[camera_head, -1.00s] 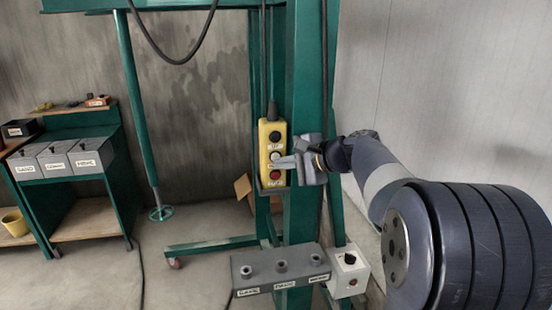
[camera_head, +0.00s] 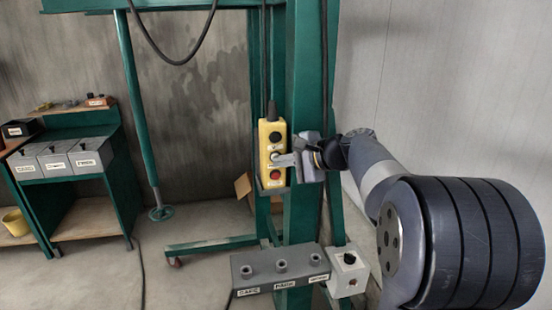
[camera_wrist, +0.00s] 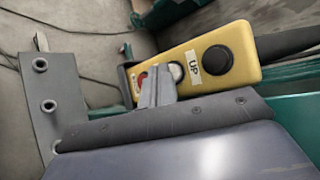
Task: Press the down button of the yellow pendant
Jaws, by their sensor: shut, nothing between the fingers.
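The yellow pendant (camera_head: 264,150) hangs upright by the green post, with a black top button (camera_head: 275,137), a pale middle button and a red lower button (camera_head: 275,174). In the wrist view the pendant (camera_wrist: 245,50) lies slanted. Its black button (camera_wrist: 217,59) stands beside an "UP" label, then come the pale button (camera_wrist: 176,71) and the red button (camera_wrist: 142,80). My gripper (camera_head: 277,159) is shut and empty, its tip at the pale middle button. In the wrist view my fingers (camera_wrist: 155,88) partly cover the pale and red buttons. Whether they touch cannot be told.
The green post (camera_head: 303,120) stands just right of the pendant. A green workbench (camera_head: 75,190) stands at the left.

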